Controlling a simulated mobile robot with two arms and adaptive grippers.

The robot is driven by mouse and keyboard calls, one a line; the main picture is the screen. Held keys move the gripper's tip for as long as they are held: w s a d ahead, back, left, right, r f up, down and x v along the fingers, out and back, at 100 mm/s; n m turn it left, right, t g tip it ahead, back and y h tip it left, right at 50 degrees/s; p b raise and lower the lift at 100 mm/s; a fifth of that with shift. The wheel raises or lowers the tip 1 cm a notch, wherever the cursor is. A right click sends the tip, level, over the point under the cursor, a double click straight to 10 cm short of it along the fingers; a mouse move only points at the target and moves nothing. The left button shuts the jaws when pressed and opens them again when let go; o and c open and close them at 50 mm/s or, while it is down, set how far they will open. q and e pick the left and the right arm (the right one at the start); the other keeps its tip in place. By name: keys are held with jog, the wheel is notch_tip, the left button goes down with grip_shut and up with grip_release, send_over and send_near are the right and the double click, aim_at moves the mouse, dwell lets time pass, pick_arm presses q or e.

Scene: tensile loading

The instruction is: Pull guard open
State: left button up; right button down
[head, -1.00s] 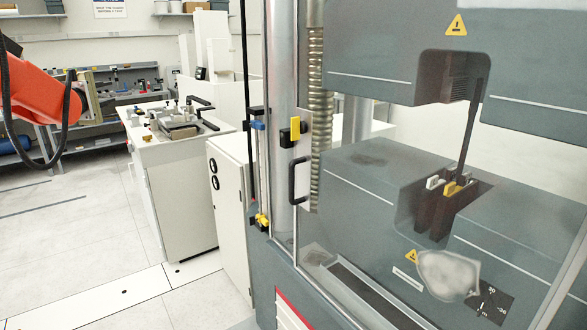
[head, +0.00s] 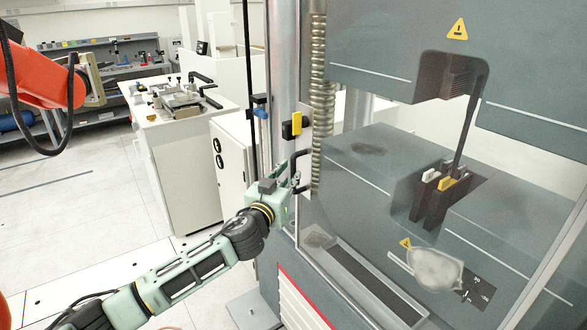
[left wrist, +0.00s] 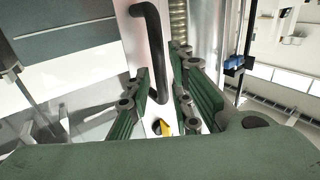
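The guard (head: 306,118) is a clear panel with a metal edge in front of the grey testing machine, and it looks shut. Its black bar handle (head: 293,163) stands upright on that edge. My left gripper (head: 291,186) is at the lower part of the handle in the head view. In the left wrist view, the handle (left wrist: 151,50) stands between the two green ribbed fingers of my left gripper (left wrist: 160,85). The fingers are apart, with visible room around the bar. Some of the handle's lower part is hidden by the gripper in the head view. My right gripper is not in view.
A yellow and black latch block (head: 291,125) sits just above the handle. A blue fitting (head: 261,107) is on the post to its left. A white cabinet (head: 230,165) and a bench with tools (head: 180,100) stand behind my arm. An orange arm (head: 38,75) hangs at far left.

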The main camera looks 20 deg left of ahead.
aim_at(293, 173)
pick_arm(q)
jog(key=shift+w+d+p, duration=0.2)
jog(key=shift+w+p, duration=0.15)
jog(key=shift+w, duration=1.4)
jog(key=shift+c, duration=0.2)
grip_shut()
